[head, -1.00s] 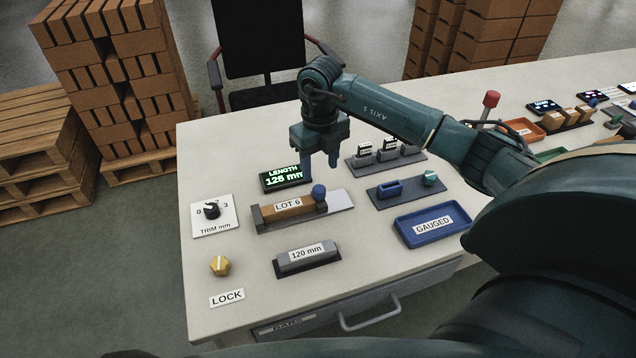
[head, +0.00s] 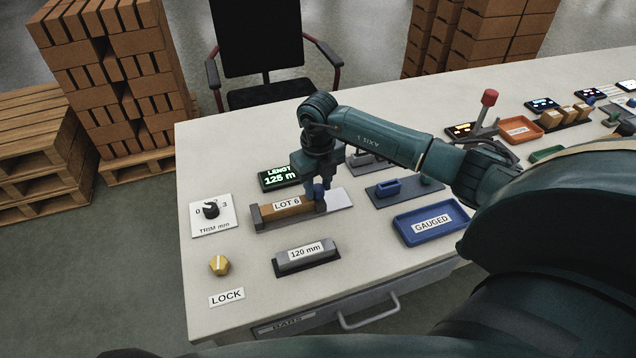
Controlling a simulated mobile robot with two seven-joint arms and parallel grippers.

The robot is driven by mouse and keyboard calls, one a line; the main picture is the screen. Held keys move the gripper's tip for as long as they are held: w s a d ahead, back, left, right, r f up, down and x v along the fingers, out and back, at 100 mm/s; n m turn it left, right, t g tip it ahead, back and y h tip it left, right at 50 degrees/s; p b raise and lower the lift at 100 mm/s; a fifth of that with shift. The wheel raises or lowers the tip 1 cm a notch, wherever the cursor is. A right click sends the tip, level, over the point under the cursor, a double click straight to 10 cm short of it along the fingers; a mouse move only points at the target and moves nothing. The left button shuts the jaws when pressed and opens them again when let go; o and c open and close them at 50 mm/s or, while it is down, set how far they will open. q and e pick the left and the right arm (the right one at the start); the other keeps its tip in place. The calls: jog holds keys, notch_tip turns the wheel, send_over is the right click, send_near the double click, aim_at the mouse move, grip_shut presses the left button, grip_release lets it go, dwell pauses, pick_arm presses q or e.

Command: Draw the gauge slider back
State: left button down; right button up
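The gauge (head: 341,198) lies on the pale bench with a brown bar labelled LOT 6 (head: 286,206) in it. The slider's blue knob (head: 319,193) is at the right end of the bar. My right gripper (head: 319,190) is down at the knob, with its fingers pointing down beside it. Whether the fingers press on the knob is too small to tell. The length display (head: 279,178) behind the gauge reads about 125 mm and is partly covered by the gripper. My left gripper is not in view.
A 120 mm block (head: 305,256) sits in front of the gauge. The TRIM dial (head: 211,210) and yellow LOCK knob (head: 219,265) are at left. A blue GAUGED tray (head: 400,232) and a grey plate with a blue block (head: 388,188) are at right.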

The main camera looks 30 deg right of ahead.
grip_shut()
jog(key=shift+s+d, duration=0.2)
jog(key=shift+d, duration=0.55)
jog(key=shift+s+d, duration=0.15)
jog(key=shift+d, duration=0.55)
jog(key=shift+o, duration=2.2)
grip_release()
jog(key=shift+r, duration=0.15)
